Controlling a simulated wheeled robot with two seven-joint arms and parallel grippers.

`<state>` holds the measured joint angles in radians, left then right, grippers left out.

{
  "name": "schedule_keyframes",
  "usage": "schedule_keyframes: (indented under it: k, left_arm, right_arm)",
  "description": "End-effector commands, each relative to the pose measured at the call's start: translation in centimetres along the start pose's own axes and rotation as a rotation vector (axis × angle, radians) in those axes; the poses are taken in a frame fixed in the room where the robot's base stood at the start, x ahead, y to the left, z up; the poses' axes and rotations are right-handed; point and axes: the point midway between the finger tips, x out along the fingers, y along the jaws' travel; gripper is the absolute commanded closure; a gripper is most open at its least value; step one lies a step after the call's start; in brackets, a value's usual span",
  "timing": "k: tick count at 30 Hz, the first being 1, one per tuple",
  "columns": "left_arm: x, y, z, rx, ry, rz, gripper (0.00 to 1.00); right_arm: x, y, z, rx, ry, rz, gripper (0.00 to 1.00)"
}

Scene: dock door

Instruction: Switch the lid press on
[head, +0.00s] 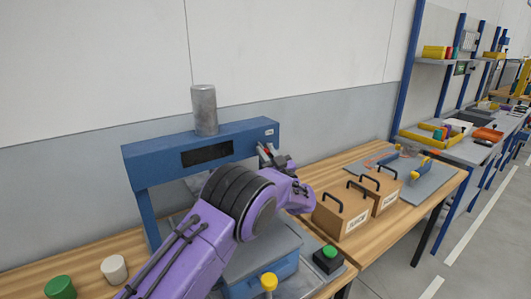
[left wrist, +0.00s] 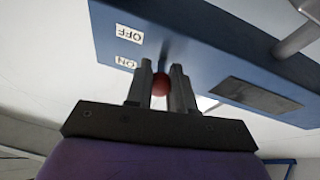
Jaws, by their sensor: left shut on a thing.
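The lid press (head: 155,158) is a blue frame with a grey cylinder on top and a dark panel in its crossbar. Its crossbar (left wrist: 205,40) fills the upper part of the left wrist view, with an OFF label (left wrist: 125,35) and an ON label (left wrist: 127,62), both upside down. My left gripper (head: 268,155) is at the right end of the crossbar. In the left wrist view its fingers are shut on the switch lever, whose red knob (left wrist: 160,86) shows between them. The exact lever position is hard to tell. My right gripper is out of view.
My left arm hides much of the press's inside. An aisle lies at right.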

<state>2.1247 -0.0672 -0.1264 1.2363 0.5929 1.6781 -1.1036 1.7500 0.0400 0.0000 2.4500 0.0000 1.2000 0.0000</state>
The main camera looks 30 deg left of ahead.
Motion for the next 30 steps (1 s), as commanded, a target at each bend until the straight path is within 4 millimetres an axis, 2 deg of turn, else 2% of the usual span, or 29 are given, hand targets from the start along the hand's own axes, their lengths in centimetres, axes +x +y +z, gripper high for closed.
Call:
schedule_keyframes:
  k: [8, 18, 24, 30]
  left_arm:
    - [0.3, 0.2, -1.4, -0.009, -0.136, -0.021, 1.00]
    - [0.8, 0.5, -3.0, -0.023, -0.418, -0.066, 1.00]
    - [1.1, 0.5, -3.6, -0.030, -0.566, -0.090, 1.00]
    - [1.4, 0.5, -3.8, -0.037, -0.673, -0.107, 1.00]
  right_arm:
    - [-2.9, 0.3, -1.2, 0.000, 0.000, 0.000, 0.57]
    - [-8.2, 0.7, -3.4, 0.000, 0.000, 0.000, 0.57]
    - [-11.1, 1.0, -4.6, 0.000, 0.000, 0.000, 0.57]
    - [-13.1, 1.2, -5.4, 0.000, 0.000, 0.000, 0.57]
